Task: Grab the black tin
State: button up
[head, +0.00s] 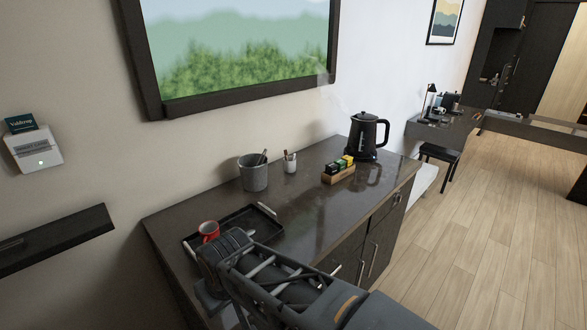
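I cannot make out a black tin for certain in the head view. A black tray (262,214) lies at the left end of the dark counter, with a red mug (209,231) on it. My arm crosses the lower middle of the view and covers the tray's front part and some of the counter. My gripper's fingers do not show, so I cannot see whether they hold anything.
The dark counter (300,213) also bears a grey bucket (253,175), a small cup with sticks (290,164), a wooden box of packets (339,172) and a black steaming kettle (364,135). A wall shelf (60,240) is at left. Wooden floor (480,220) is clear at right.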

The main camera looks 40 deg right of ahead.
aim_at(331, 168)
jog(key=z, duration=0.2)
jog(key=k, duration=0.45)
jog(key=z, duration=1.25)
jog(key=i, duration=0.5)
jog(key=z, duration=1.65)
jog(key=i, duration=1.25)
jog(key=u, duration=3.85)
